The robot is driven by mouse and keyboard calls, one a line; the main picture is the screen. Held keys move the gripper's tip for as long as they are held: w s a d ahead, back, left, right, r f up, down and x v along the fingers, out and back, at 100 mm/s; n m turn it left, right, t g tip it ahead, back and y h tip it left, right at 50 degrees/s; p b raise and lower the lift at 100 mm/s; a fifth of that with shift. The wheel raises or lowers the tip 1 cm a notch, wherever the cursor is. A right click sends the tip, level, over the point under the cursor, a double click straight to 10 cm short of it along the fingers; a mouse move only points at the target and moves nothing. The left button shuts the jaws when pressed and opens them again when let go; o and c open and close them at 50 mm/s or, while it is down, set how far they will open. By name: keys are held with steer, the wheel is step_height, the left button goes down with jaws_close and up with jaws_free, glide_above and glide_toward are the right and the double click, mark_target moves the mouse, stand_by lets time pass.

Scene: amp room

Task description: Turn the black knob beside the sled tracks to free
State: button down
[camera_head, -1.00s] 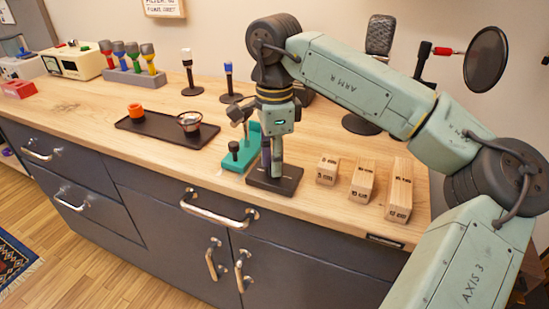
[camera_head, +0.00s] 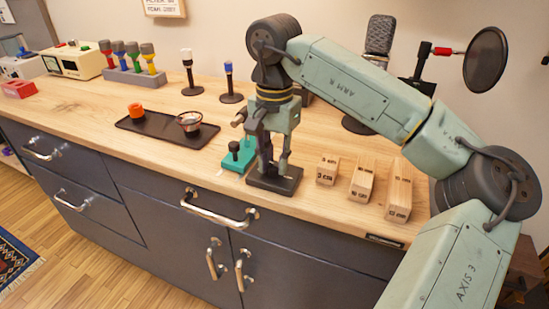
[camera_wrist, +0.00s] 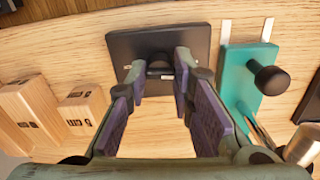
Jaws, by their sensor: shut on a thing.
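The black knob (camera_wrist: 161,68) stands on a square black base plate (camera_head: 285,186), which also shows in the wrist view (camera_wrist: 196,38). My gripper (camera_head: 272,168) points down over this plate; in the wrist view its two fingers (camera_wrist: 160,72) are on either side of the knob, shut on it. The fingers hide part of the knob, and its pointer position is hard to read. Beside the plate is a teal sled (camera_head: 231,163) with its own black round-topped post (camera_wrist: 270,77). Pale track strips (camera_wrist: 225,30) show at the sled's far end.
Several wooden blocks (camera_head: 362,180) stand right of the plate. A dark tray (camera_head: 150,138) with an orange ring and a metal cup lies to the left. Two small stands (camera_head: 230,85) and a microphone (camera_head: 378,42) are behind. The counter's front edge is close.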

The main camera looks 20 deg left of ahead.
mark_target(274, 164)
steer(key=shift+n, duration=0.7)
steer(key=c, duration=1.4)
jaws_free()
steer(key=shift+r, duration=0.1)
step_height(274, 164, up, 12)
steer(key=shift+s, duration=0.1)
